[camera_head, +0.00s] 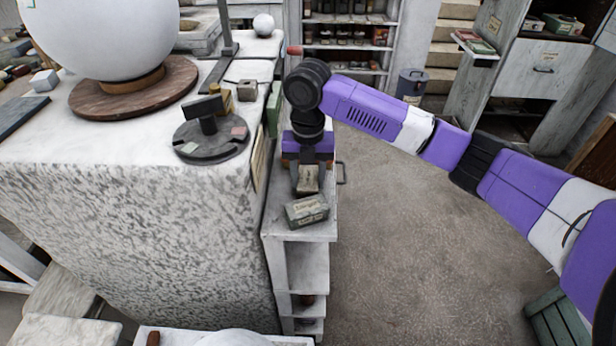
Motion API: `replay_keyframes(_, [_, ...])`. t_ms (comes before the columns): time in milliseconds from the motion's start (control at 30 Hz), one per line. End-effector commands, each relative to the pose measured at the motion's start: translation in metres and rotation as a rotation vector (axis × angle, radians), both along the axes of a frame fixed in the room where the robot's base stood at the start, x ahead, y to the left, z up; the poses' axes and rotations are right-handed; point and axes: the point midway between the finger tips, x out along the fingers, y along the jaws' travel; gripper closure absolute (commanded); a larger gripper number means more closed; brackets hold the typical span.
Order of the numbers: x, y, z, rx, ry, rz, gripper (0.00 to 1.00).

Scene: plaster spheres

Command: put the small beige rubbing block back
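My gripper (308,181) points down over the top of the narrow shelf unit beside the big speckled plaster block. A small beige block (308,177) with faint marks shows between its two dark fingers. The fingers lie close against both sides of it and appear shut on it. I cannot tell whether its underside touches the shelf top. Another small beige-brown block (247,90) sits on the plaster top, near a round dark stand (211,139) with small colored pads.
A labelled green-grey box (306,210) lies on the shelf top (313,230) just in front of my gripper. A large white sphere (105,35) rests on a round wooden base (135,92) at the left.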

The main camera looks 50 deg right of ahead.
Motion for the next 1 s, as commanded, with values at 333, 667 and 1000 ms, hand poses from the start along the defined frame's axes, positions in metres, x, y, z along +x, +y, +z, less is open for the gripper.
replay_keyframes(333, [0.0, 0.0, 0.0, 0.0, 0.0, 0.0, 0.33])
replay_keyframes(667, [0.001, 0.0, 0.027, -0.001, -0.003, 0.001, 0.33])
replay_keyframes(1000, [0.001, 0.0, 0.095, -0.001, -0.003, 0.001, 0.33])
